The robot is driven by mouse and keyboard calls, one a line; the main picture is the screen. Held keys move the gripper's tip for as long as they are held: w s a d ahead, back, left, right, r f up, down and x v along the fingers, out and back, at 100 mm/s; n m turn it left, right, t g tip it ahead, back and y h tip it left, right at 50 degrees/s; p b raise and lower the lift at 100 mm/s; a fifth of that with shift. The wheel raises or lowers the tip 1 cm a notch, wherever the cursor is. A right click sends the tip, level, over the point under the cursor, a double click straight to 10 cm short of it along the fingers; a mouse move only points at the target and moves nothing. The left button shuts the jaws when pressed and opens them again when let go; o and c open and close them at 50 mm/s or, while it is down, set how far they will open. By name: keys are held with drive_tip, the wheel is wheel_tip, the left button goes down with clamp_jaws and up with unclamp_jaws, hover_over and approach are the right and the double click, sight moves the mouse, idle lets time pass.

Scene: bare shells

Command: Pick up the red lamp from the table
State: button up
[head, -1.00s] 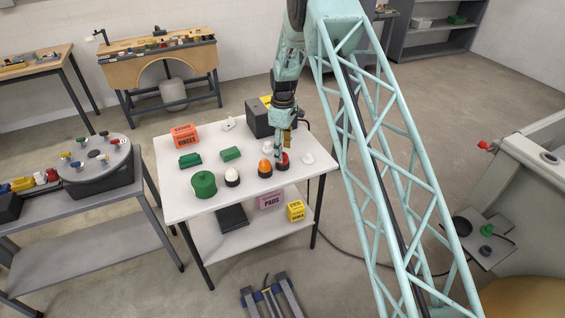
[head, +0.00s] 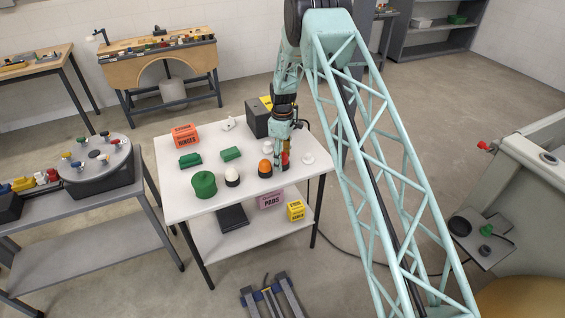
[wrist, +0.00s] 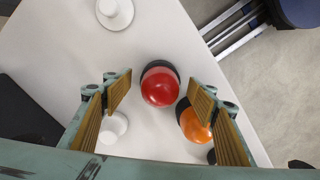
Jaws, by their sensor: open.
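The red lamp (wrist: 161,87) is a round red dome on a dark base on the white table (wrist: 180,30). In the wrist view it sits between the two fingers of my gripper (wrist: 160,98), a little toward their tips. The gripper is open, with clear gaps on both sides of the dome. In the head view my gripper (head: 281,158) is low over the table's right side, and the red lamp (head: 286,160) is partly hidden behind its fingers.
An orange lamp (wrist: 194,126) stands close by the right finger. A white lamp (wrist: 114,126) is partly hidden by the left finger; another white one (wrist: 115,12) stands apart. A dark box (head: 257,118) is at the table's back edge. Green items (head: 204,184) stand farther left.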

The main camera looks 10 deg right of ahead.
sight(283, 153)
drive_tip(key=shift+c, duration=0.7)
drive_tip(key=c, duration=0.8)
drive_tip(key=shift+r, duration=0.15)
drive_tip(key=shift+c, duration=0.2)
drive_tip(key=shift+r, duration=1.7)
drive_tip(key=s+r+b, duration=0.1)
drive_tip(key=s, duration=1.5)
drive_tip(key=shift+d+r+b, duration=0.15)
drive_tip(key=shift+d+b, duration=0.1)
drive_tip(key=shift+b, duration=0.05)
